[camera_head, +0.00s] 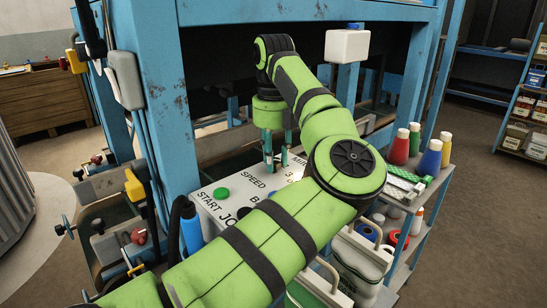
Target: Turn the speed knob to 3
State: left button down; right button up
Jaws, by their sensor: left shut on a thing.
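The white control panel (210,208) lies in the middle of the head view, lettered START, JO, SPEED and more. A green button (221,193) sits on its left part. My left gripper (277,167) points down over the panel's back part, close to the SPEED lettering. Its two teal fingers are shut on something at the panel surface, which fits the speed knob. The knob itself is hidden by the fingers, so its pointer cannot be read. My green forearm covers the panel's front and right parts. My right gripper is not in view.
Blue posts (163,100) of the machine frame stand close behind and left of the panel. Clamps and a yellow-handled lever (134,185) crowd the left. Open floor lies at far right.

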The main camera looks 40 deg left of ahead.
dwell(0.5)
pick_arm(q)
jog(key=c, duration=0.9)
grip_release()
notch_tip(320, 180, up, 12)
